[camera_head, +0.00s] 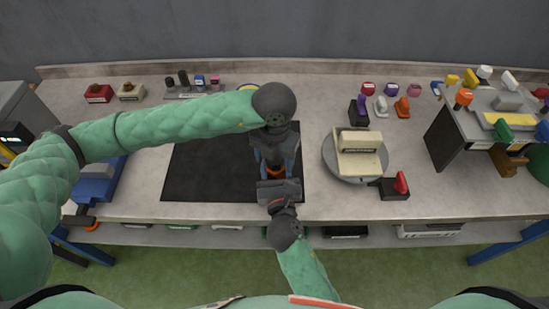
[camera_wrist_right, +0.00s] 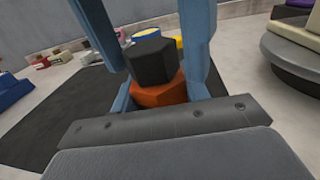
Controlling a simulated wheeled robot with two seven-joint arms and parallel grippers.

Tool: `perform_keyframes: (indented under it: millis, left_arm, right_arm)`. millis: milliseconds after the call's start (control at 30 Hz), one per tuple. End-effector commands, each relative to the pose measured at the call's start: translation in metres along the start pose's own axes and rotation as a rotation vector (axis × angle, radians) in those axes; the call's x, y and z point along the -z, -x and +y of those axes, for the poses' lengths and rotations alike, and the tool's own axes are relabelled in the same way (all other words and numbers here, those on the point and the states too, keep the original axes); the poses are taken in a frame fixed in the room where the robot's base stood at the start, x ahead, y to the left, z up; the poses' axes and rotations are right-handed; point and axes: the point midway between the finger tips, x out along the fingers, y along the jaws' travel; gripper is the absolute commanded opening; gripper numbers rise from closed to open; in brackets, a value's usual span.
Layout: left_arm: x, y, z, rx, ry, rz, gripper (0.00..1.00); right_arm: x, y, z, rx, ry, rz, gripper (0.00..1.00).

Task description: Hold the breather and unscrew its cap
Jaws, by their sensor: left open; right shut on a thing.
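The breather has an orange body (camera_wrist_right: 162,95) with a black hexagonal cap (camera_wrist_right: 150,62) on top. A bit of its orange shows in the head view (camera_head: 276,171), over the front part of the dark mat. My right gripper (camera_wrist_right: 168,92) comes in from the front and is shut on the orange body, with the breather upright. My left gripper (camera_head: 275,162) points down from above, open, with its blue fingers on both sides of the cap. I cannot tell whether the fingers touch the cap. In the head view the left gripper hides the cap.
A black mat (camera_head: 205,170) covers the table's middle left. A round turntable (camera_head: 332,166) with a cream block (camera_head: 358,150) stands right, with a red-handled block (camera_head: 394,187) before it. A raised shelf with colored parts (camera_head: 505,118) is far right. Small items line the back.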

Motion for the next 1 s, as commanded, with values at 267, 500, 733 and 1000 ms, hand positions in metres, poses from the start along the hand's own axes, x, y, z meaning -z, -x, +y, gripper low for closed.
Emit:
perform_keyframes:
  millis: [267, 500, 733, 1000]
  left_arm:
    - [0.0, 0.02, 0.0, 0.0, -0.001, -0.001, 0.65]
    - [0.0, 0.037, 0.0, 0.0, 0.0, 0.0, 0.65]
    - [0.0, 0.038, 0.0, 0.0, 0.0, 0.0, 0.65]
    - [-0.001, 0.038, 0.001, -0.001, -0.144, -0.001, 0.65]
  right_arm:
    - [0.0, 0.0, 0.0, 0.0, 0.0, 0.0, 0.04]
    - [0.0, 0.0, 0.0, 0.0, 0.0, 0.0, 0.04]
    - [0.0, 0.0, 0.0, 0.0, 0.0, 0.0, 0.04]
    - [0.0, 0.0, 0.0, 0.0, 0.0, 0.0, 0.04]
